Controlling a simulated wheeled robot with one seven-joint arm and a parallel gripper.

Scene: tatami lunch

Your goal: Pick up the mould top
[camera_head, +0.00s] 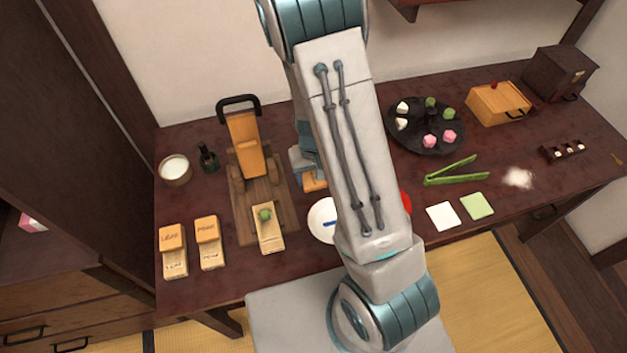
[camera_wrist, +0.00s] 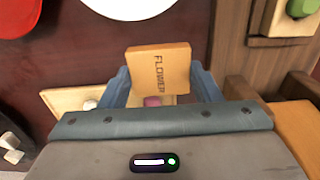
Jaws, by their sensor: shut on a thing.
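The mould top (camera_wrist: 158,68) is an orange wooden block marked "FLOWER". In the wrist view it sits between the two fingers of my gripper (camera_wrist: 162,84), which is shut on it. Behind and below it lies a pale wooden mould base (camera_wrist: 62,98), with a pink lump (camera_wrist: 152,100) showing under the block. The block looks apart from the base, but the gap is hard to judge. In the head view my arm hides most of this; a bit of the orange block (camera_head: 314,183) shows left of the arm.
A wooden press (camera_head: 246,145) stands to the left, with a green lump (camera_head: 265,214) on a mould base before it. Two moulds marked with words (camera_head: 173,236) (camera_head: 208,229) lie further left. A white plate (camera_head: 321,215) is close by. Green tongs (camera_head: 450,173) and a dark round tray (camera_head: 427,143) lie to the right.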

